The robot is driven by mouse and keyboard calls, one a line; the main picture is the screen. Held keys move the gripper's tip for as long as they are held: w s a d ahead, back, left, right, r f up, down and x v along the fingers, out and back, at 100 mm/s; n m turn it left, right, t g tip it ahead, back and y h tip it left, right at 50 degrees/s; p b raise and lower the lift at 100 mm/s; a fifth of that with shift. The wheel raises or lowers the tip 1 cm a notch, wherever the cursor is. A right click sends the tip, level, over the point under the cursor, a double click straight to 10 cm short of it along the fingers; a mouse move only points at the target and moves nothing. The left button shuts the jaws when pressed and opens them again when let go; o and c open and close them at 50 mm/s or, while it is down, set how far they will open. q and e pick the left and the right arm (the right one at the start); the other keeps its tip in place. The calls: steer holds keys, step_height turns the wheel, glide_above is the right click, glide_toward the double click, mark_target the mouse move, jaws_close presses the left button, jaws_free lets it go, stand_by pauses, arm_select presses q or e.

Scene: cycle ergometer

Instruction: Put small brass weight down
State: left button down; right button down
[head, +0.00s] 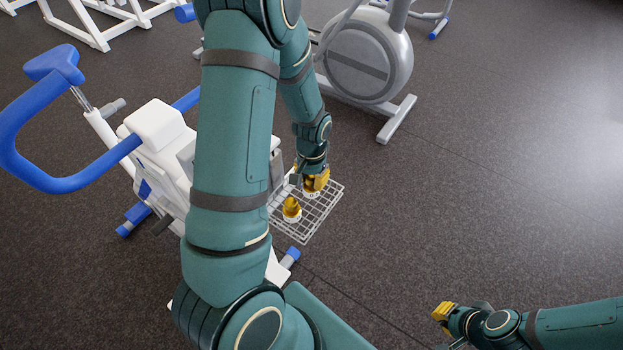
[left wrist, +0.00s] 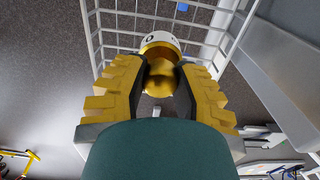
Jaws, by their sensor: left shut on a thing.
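My left gripper (head: 318,182) is shut on a brass weight with a white base (head: 311,194), over the wire basket (head: 325,214). In the left wrist view the yellow fingers (left wrist: 158,95) grip the sides of this brass weight (left wrist: 160,72), its white, marked end toward the basket wires (left wrist: 135,22). I cannot tell whether its base touches the basket floor. A second brass weight with a white base (head: 291,210) stands in the basket, nearer the camera. My right gripper (head: 441,312) is at the lower right, away from the basket; its opening is unclear.
The basket is beside a white and blue cycle ergometer (head: 158,125) with a blue handlebar (head: 60,182). A grey exercise machine (head: 368,62) stands behind. The dark floor (head: 480,160) to the right is clear. My left arm hides part of the ergometer.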

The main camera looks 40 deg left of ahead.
arm_select(q)
steer(key=shift+f, duration=0.15)
steer(key=c, duration=0.7)
jaws_free()
steer(key=shift+c, duration=0.2)
